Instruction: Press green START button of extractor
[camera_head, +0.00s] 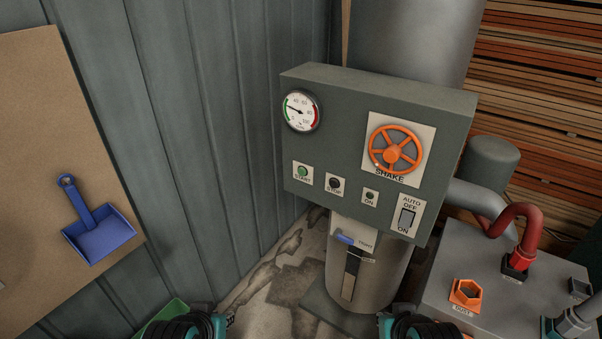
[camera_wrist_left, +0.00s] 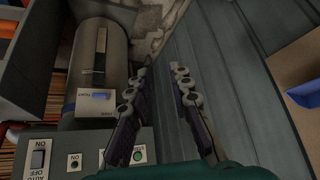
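The extractor's grey control box (camera_head: 345,120) faces me in the middle of the head view. Its green START button (camera_head: 302,172) is at the lower left of the front, left of the black STOP button (camera_head: 334,184). In the left wrist view the green START button (camera_wrist_left: 138,156) shows low in the picture, beside a finger of my left gripper (camera_wrist_left: 162,72). That gripper's fingers are apart with nothing between them. I cannot tell how far they are from the panel. My right gripper is not in view; only dark arm parts show at the head view's bottom edge.
The panel also has a gauge (camera_head: 301,111), an orange SHAKE wheel (camera_head: 395,150) and an ON/OFF switch (camera_head: 407,217). A metal canister (camera_head: 375,270) stands below. A blue dustpan (camera_head: 98,232) hangs on a board at left. A grey machine (camera_head: 470,265) with a red hose stands right.

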